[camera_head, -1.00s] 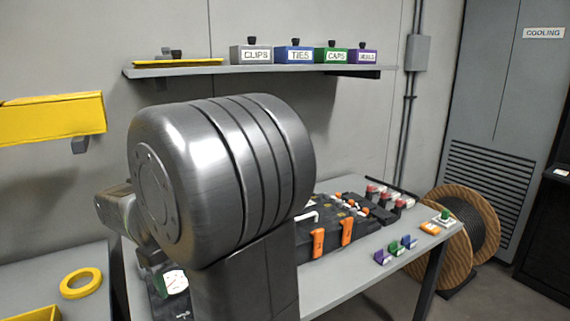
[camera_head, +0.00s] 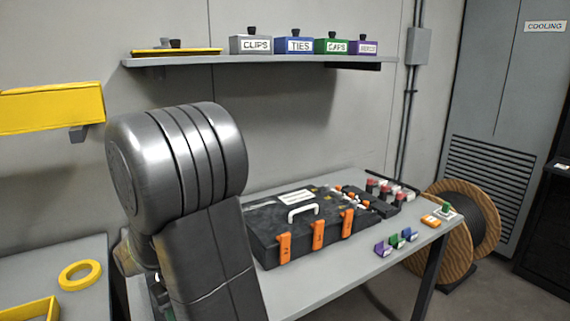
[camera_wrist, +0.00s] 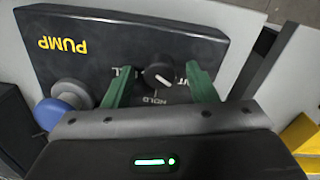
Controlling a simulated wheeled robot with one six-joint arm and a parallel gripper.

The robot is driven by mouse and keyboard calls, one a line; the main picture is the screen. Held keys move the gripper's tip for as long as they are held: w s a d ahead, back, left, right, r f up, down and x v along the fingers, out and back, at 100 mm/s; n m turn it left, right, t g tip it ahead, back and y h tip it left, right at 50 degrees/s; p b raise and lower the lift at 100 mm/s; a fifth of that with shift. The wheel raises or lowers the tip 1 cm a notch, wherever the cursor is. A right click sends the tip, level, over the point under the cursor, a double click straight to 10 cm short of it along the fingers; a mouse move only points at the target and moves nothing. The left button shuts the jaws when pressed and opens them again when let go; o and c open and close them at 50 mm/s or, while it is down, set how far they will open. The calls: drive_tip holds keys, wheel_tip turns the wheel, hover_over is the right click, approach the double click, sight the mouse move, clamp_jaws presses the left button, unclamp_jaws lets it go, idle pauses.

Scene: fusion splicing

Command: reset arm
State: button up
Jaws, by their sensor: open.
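My gripper (camera_wrist: 161,88) shows in the wrist view with its two green fingers apart. Behind the gap between them is the black knob (camera_wrist: 159,71) of a dark box marked PUMP (camera_wrist: 120,38). Nothing is held between the fingers. I cannot tell how far the fingertips are from the box. The knob's white mark points toward the lower right of the picture. In the head view my large grey arm joint stands at the left of the bench, and my gripper is hidden behind it.
A black case (camera_head: 270,236) with orange latches lies on the grey bench (camera_head: 340,272). Small coloured parts (camera_head: 396,243) sit near its right edge. A shelf (camera_head: 215,61) holds labelled boxes (camera_head: 299,45). A yellow ring (camera_head: 80,274) lies at left. A cable spool (camera_head: 458,235) stands right.

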drive_tip(key=m+b, duration=0.1)
drive_tip(key=m, duration=0.3)
drive_tip(key=shift+m, duration=0.4)
drive_tip(key=m+b, duration=0.1)
drive_tip(key=m, duration=0.3)
drive_tip(key=shift+m, duration=0.3)
wheel_tip(320, 180, up, 4)
drive_tip(key=shift+a+r+p, duration=0.1)
drive_tip(key=shift+p, duration=0.2)
